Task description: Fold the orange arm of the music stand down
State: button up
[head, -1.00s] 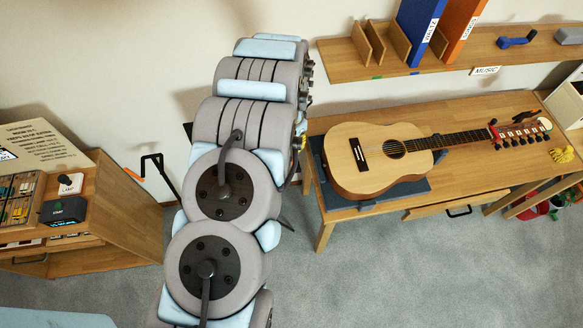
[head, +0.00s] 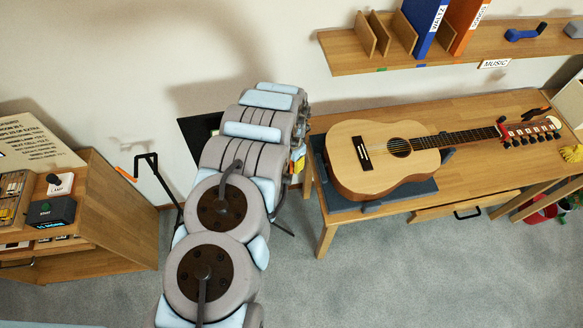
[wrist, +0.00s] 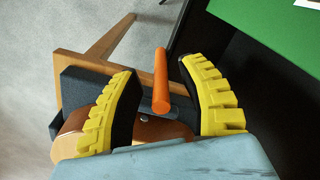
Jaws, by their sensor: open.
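The orange arm (wrist: 161,82) of the music stand is a short round bar in the wrist view, lying between the two fingers of my gripper (wrist: 156,70). My gripper is open, with yellow ribbed pads on either side of the bar. I see a gap on both sides of the bar. The stand's black desk (wrist: 262,105) is at the right, with a green sheet (wrist: 275,32) on it. In the head view part of the black desk (head: 199,138) shows behind my arm, which hides most of the stand.
A guitar (head: 375,165) lies on a dark mat on the wooden table (head: 480,188), right of my arm. A shelf with binders (head: 430,22) is above. A wooden cabinet (head: 120,215) and a black frame with an orange tip (head: 126,174) are at left. Grey floor (head: 400,270) is clear.

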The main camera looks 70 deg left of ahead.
jog(key=shift+f+b, duration=0.3)
jog(key=shift+f, duration=0.7)
grip_shut()
